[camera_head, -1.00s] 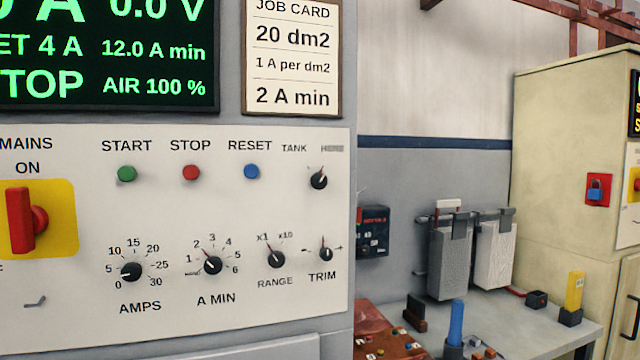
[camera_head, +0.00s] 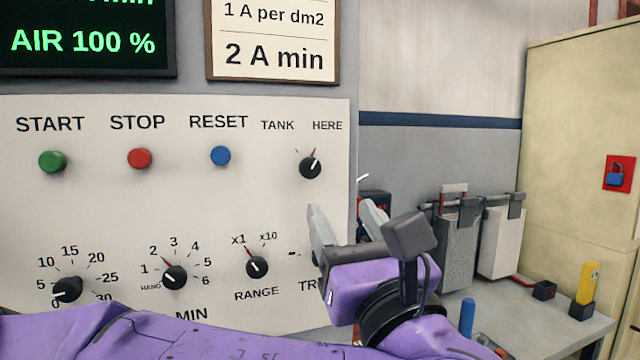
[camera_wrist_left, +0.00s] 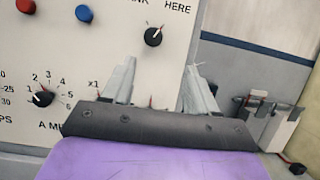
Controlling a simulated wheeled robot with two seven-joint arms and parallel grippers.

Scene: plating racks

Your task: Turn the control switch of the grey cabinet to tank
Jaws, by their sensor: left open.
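The control switch (camera_head: 310,167) is a small black knob on the white panel of the grey cabinet (camera_head: 190,85), between the labels TANK and HERE. Its pale pointer leans up and right, towards HERE. In the left wrist view the knob (camera_wrist_left: 153,37) shows just beyond the fingertips. My left gripper (camera_head: 341,208) is open and empty, below and right of the knob in the head view, with its two grey fingers apart and not touching it. My purple left arm hides the TRIM knob and part of the lower panel. My right gripper is not in view.
Green START (camera_head: 52,162), red STOP (camera_head: 139,158) and blue RESET (camera_head: 220,156) buttons sit left of the switch. The RANGE knob (camera_head: 256,267) is below.

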